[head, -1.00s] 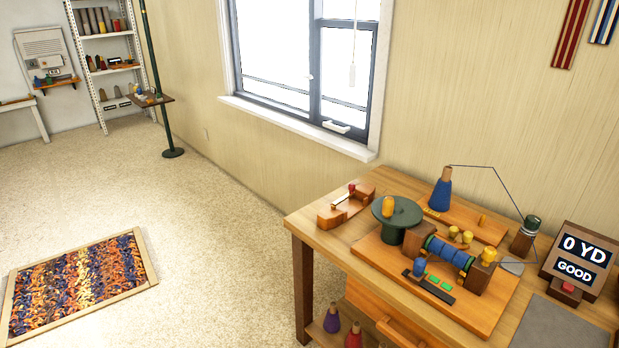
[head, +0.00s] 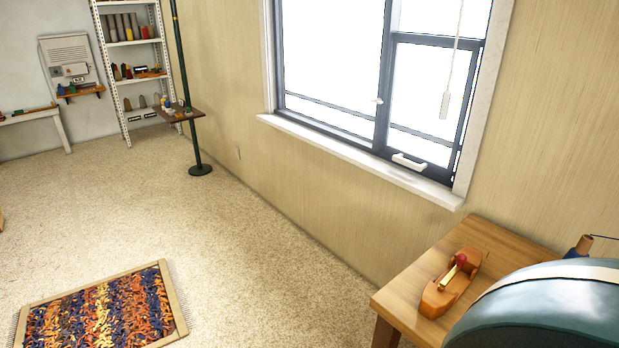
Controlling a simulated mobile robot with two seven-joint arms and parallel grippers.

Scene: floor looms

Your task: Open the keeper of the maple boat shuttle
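The maple boat shuttle (head: 451,285) lies on the left end of the wooden table (head: 408,292) at the lower right of the head view. It is an orange-brown wooden body with a long opening. A pale bar with a red knob (head: 460,260) shows over the opening; I cannot tell from here whether this is the keeper or how far it is raised. Neither of my grippers is in view. A large rounded teal part with a pale band, likely mine, covers the table to the right of the shuttle.
A window with a white sill (head: 360,160) is in the wall behind the table. A rag rug in a wooden frame (head: 103,308) lies on the floor at lower left. A green pole with a small shelf (head: 183,114) and a white shelf rack (head: 134,77) stand farther back. The floor between is open.

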